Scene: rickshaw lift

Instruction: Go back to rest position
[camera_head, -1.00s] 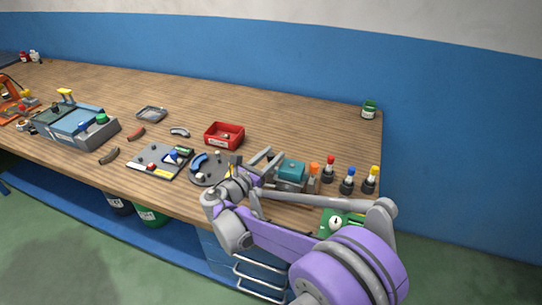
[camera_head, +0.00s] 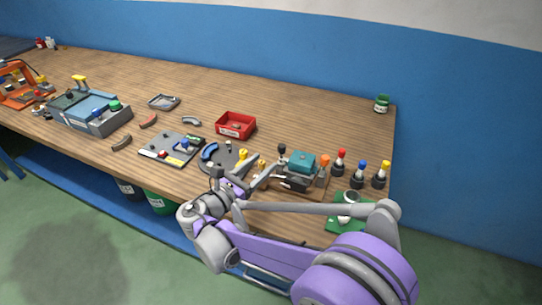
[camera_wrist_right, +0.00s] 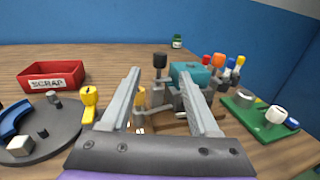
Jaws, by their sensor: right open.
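My right gripper (camera_head: 250,177) is over the front edge of the workbench (camera_head: 285,92), its arm coming in from the lower right. In the right wrist view the right gripper (camera_wrist_right: 165,88) has its two fingers apart with nothing held between them. Beyond the fingers stands a fixture with a teal block (camera_wrist_right: 186,72) and a black knob (camera_wrist_right: 160,61). The teal block also shows in the head view (camera_head: 301,161). My left gripper is not in view.
A red scrap bin (camera_head: 236,124), a dark round plate (camera_wrist_right: 50,128) and a green board (camera_wrist_right: 262,118) lie around the gripper. Several colour-topped bottles (camera_head: 359,174) stand at the right. A grey-blue machine (camera_head: 88,110) stands at the left. Bare wood lies behind the bin.

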